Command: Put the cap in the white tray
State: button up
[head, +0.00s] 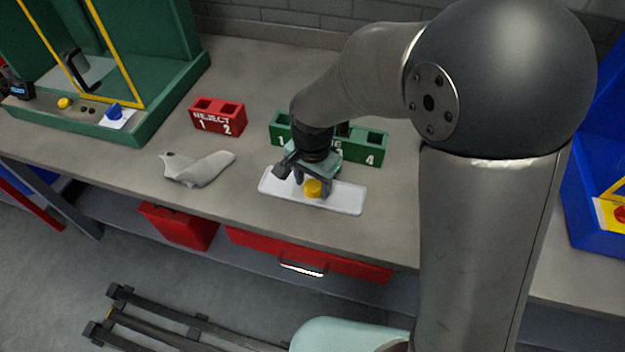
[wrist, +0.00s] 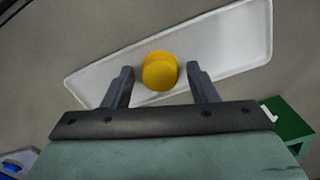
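The yellow round cap (head: 313,188) appears to rest in the white tray (head: 345,198), near its middle. In the wrist view the cap (wrist: 160,71) lies between my two fingers, with a clear gap on each side. The white tray (wrist: 232,42) spreads out behind it there. My gripper (head: 303,180) points down, low over the tray, open around the cap and apart from it. It also shows in the wrist view (wrist: 162,76). My gripper hides part of the tray in the head view.
A green numbered block (head: 363,148) stands close behind the tray, partly hidden by my arm. A red REJECT block (head: 217,117) and a grey scanner-like object (head: 197,167) lie to the left. A green fixture (head: 150,110) stands at far left. Bare bench lies between them.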

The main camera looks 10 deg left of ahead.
aim_at(312, 185)
notch_tip(312, 185, up, 12)
jog(key=r, duration=0.1)
jog(key=s+d+f+n, duration=0.2)
jog(key=s+d, duration=0.4)
jog(key=d, duration=0.6)
jog(key=s+d+f+n, duration=0.2)
jog(key=s+d, duration=0.5)
jog(key=d, duration=0.4)
jog(key=shift+s+d+f+n+t, duration=0.2)
jog(key=shift+d+f+n+t, duration=0.1)
jog(key=shift+d+f+n, duration=0.1)
